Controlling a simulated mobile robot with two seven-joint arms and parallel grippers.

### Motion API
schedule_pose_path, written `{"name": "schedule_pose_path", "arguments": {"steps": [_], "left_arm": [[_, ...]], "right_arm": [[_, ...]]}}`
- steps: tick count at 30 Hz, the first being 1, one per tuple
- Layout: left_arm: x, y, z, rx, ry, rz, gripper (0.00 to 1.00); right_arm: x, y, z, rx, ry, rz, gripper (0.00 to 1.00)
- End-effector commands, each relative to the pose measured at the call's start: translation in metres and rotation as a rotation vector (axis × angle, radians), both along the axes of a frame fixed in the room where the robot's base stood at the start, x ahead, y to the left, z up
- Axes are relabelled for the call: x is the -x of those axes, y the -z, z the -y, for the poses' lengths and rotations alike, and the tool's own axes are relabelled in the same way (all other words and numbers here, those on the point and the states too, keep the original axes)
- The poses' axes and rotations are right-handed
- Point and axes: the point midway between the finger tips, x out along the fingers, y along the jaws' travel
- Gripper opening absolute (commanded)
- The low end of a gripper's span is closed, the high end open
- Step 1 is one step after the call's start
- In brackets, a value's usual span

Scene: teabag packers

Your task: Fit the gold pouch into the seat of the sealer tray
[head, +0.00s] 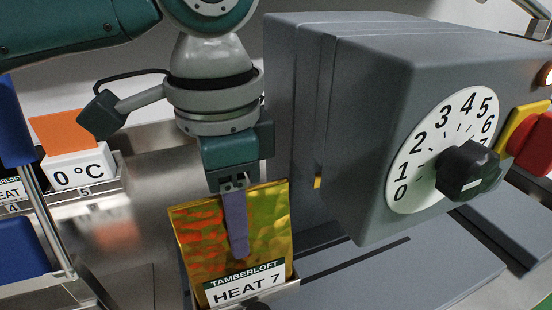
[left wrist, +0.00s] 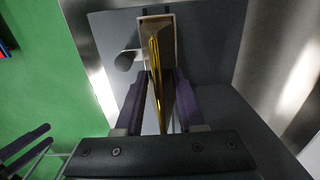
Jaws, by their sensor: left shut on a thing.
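The gold pouch (head: 200,245) is upright, with a label reading "TAMBERLOFT HEAT 7" at its lower front. My left gripper (head: 237,250) points down and is shut on the pouch, one purple finger showing across its front. In the left wrist view the pouch (left wrist: 157,85) is edge-on between both fingers. The sealer tray's seat (left wrist: 172,40) is a narrow, pale-rimmed box around the pouch's far end. I cannot tell how deep the pouch sits in it. My right gripper (left wrist: 28,148) shows at the lower left, fingers apart and empty.
A white block reading "0 °C" (head: 80,170) with an orange top stands at the left. Blue objects (head: 25,250) are at the left edge.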

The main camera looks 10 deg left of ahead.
Motion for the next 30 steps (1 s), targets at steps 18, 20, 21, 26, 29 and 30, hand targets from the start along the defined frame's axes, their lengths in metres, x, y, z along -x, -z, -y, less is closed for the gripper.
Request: {"name": "schedule_pose_path", "arguments": {"steps": [18, 20, 21, 26, 29, 30], "left_arm": [[0.000, 0.002, 0.000, 0.000, 0.000, 0.000, 0.68], [0.000, 0.001, 0.000, -0.001, 0.000, 0.001, 0.68], [0.000, -0.001, 0.000, 0.000, 0.000, 0.001, 0.68], [-0.001, -0.023, 0.000, 0.001, 0.000, 0.003, 0.68], [-0.001, -0.045, 0.001, 0.002, 0.001, 0.005, 0.68], [-0.001, -0.055, 0.001, 0.002, 0.002, 0.005, 0.68]], "right_arm": [[0.000, 0.000, 0.000, -0.001, 0.001, 0.001, 0.50], [0.000, 0.000, 0.000, -0.001, 0.001, 0.001, 0.50], [0.000, 0.000, 0.000, -0.001, 0.001, 0.001, 0.50], [0.000, -0.002, 0.000, -0.001, 0.001, 0.000, 0.50], [0.000, -0.003, 0.000, -0.001, 0.000, 0.000, 0.50], [0.000, -0.003, 0.000, 0.000, 0.000, 0.000, 0.50]]}}
